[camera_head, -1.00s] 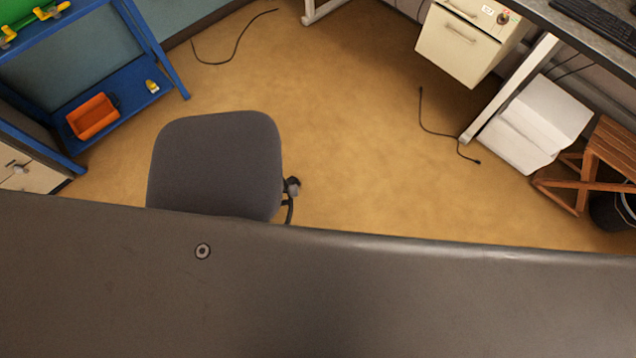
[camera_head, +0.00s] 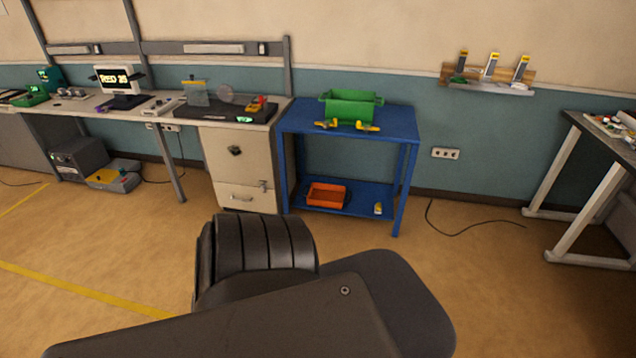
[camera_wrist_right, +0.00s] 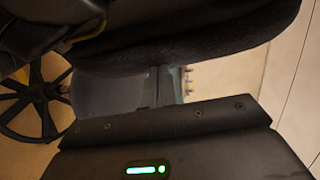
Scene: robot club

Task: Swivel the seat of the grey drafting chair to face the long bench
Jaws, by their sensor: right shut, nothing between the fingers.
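The grey chair's dark seat (camera_head: 415,290) shows at the bottom centre of the head view, mostly hidden behind a dark link of my arm. In the right wrist view a dark padded edge, apparently the seat (camera_wrist_right: 200,45), crosses the top, with a black spoked chair base (camera_wrist_right: 35,100) at left. My right gripper (camera_wrist_right: 157,78) is shut and empty, its fingertips close to the padded edge; I cannot tell whether they touch. A long bench (camera_head: 85,103) with electronics runs along the wall at left in the head view. My left gripper is not in view.
A blue trolley (camera_head: 402,125) carries a green bin (camera_head: 350,106) and, below, an orange bin (camera_head: 326,195). A drawer cabinet (camera_head: 233,165) stands left of it. Another table (camera_head: 580,135) is at right. A black cable (camera_head: 470,228) lies on otherwise open floor at right.

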